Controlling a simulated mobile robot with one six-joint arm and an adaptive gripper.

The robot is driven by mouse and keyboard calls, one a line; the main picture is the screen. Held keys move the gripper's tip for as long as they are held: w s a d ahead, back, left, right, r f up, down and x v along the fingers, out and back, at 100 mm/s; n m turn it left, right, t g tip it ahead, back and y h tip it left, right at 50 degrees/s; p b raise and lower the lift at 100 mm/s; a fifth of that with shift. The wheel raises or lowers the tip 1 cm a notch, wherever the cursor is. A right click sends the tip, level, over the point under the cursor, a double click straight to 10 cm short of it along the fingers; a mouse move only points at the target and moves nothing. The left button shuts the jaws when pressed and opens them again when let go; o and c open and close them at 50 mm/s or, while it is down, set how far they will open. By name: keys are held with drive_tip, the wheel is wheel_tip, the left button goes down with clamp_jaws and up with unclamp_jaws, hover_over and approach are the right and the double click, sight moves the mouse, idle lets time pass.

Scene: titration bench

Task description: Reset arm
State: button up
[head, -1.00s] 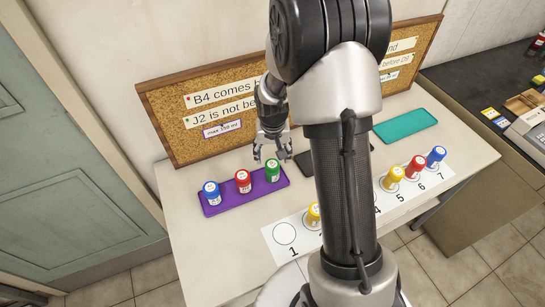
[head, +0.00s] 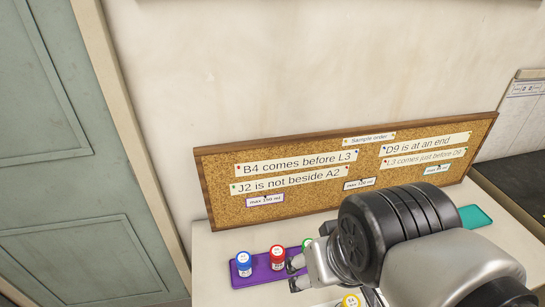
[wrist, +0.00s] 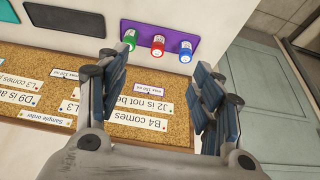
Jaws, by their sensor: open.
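My gripper (head: 295,274) is open and empty. In the head view it is low at the front, beside the red and green bottles, partly hidden by my wrist. In the wrist view its blue-padded fingers (wrist: 158,72) are spread apart with nothing between them. A purple tray (head: 258,281) holds a blue bottle (head: 243,264), a red bottle (head: 277,258) and a green bottle (head: 307,243), all upright. The green bottle is partly hidden by my arm in the head view. The wrist view shows the same tray (wrist: 150,26) upside down, beyond the fingers.
A corkboard (head: 217,190) with order notes stands along the back of the table (head: 208,262). A teal tray (head: 474,215) lies at the right. A yellow-capped bottle (head: 351,300) shows at the lower edge. A black tray (wrist: 62,20) shows in the wrist view.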

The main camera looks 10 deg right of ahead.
drive_tip(key=shift+s+a, duration=0.15)
drive_tip(key=shift+s, duration=0.6)
